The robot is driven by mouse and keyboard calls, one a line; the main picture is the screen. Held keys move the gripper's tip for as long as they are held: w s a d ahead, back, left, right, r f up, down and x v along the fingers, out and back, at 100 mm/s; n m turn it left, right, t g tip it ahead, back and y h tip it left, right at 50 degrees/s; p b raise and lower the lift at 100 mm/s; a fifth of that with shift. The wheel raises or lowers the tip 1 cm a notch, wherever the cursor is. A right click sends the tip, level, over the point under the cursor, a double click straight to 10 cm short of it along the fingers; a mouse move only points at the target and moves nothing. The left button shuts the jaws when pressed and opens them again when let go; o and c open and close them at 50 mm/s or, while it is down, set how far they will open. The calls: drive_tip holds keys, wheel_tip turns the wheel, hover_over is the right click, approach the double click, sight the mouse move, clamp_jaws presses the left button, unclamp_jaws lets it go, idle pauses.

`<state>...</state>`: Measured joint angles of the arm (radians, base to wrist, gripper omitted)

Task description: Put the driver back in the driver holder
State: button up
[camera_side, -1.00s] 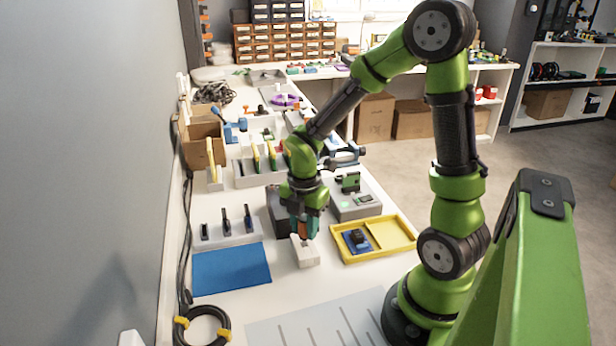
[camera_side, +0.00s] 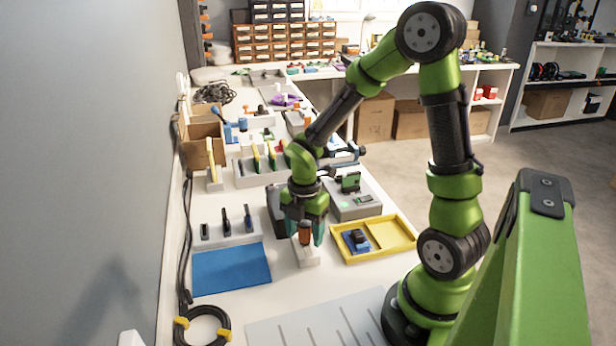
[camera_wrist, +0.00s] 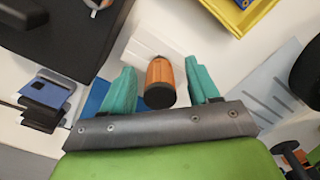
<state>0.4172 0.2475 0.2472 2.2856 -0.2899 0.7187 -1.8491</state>
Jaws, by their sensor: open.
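The driver shows an orange handle with a dark end cap (camera_wrist: 160,80) in the wrist view. It stands in the white driver holder (camera_wrist: 146,42), a small block on the bench. In the side view the handle (camera_side: 305,234) is upright above the holder (camera_side: 306,256). My gripper (camera_side: 304,238) is open around the handle. In the wrist view its teal fingers (camera_wrist: 164,85) are spread on either side, with a gap to the handle on both sides. The driver's shaft is hidden.
A yellow tray (camera_side: 350,258) with a blue part lies right of the holder. A blue mat (camera_side: 231,283) lies to the left, with a rack of dark tools (camera_side: 228,239) behind it. Bare bench lies in front of the holder.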

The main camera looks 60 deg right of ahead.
wheel_tip(320, 180, up, 17)
idle(0.4)
